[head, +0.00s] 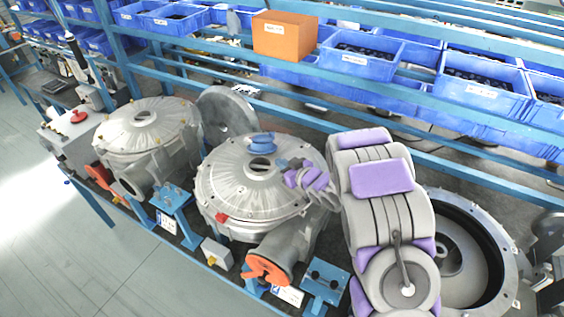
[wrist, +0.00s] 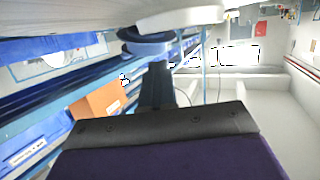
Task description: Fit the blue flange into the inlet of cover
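The blue flange (head: 262,140) shows in the head view just above and behind the dark central opening, the inlet (head: 260,163), of the middle round metal cover (head: 235,185). I cannot tell whether it hovers or touches the cover; the inlet is not covered. My gripper (head: 290,174) is over the right part of this cover, to the right of the flange and a little lower in the picture. In the wrist view the blue flange (wrist: 145,42) shows beyond a dark finger-like part, beside a pale grey piece. Whether the fingers grip it is unclear.
A second covered blower (head: 148,125) stands at left and an open round housing (head: 465,250) at right. An orange box (head: 284,36) and blue bins (head: 365,52) sit on the rack behind. An orange-capped outlet (head: 268,270) sticks out in front. Floor is clear at left.

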